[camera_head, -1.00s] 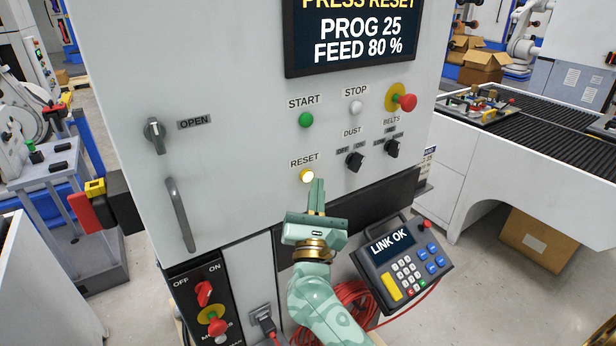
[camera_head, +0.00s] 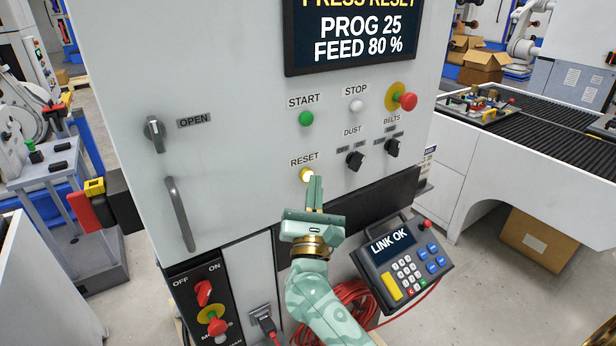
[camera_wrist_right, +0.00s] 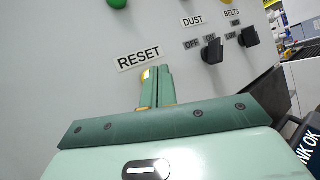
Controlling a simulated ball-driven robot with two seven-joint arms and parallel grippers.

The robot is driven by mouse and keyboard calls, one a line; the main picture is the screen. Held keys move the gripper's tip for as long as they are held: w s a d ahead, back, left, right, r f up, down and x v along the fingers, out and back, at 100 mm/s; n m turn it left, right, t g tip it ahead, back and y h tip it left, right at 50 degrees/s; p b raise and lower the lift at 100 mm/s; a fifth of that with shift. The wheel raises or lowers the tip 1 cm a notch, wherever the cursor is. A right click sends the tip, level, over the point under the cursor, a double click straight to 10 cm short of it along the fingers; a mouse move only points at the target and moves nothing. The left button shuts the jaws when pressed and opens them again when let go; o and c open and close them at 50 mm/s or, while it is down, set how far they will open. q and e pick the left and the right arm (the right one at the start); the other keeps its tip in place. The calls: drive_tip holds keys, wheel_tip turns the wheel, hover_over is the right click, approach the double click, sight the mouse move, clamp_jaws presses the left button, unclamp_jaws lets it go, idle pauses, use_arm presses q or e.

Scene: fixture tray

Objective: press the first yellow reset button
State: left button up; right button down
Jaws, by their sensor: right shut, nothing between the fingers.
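The yellow reset button (camera_head: 306,175) sits below the RESET label on the grey cabinet front and looks lit. In the right wrist view a sliver of the button (camera_wrist_right: 145,75) shows beside the fingers, which hide most of it. My right gripper (camera_head: 315,180) is shut and empty, its fingertips right at the button's lower right edge. In the right wrist view the shut fingers (camera_wrist_right: 156,72) point at the panel just under the RESET label. I cannot tell whether they touch the button. My left gripper is not in view.
The green start button (camera_head: 306,119), white stop button (camera_head: 356,105), red emergency knob (camera_head: 406,102) and two black switches (camera_head: 355,160) are nearby. A door handle (camera_head: 180,214) is at left. A keypad pendant (camera_head: 403,266) hangs at lower right, beside a red cable (camera_head: 352,302).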

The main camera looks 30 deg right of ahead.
drive_tip(key=shift+w, duration=0.5)
idle(0.8)
drive_tip(key=shift+s, duration=0.85)
drive_tip(key=shift+s, duration=0.1)
drive_tip(key=s, duration=0.3)
drive_tip(key=s+p, duration=0.1)
drive_tip(key=shift+s+d, duration=0.25)
drive_tip(key=shift+s, duration=0.15)
idle(0.5)
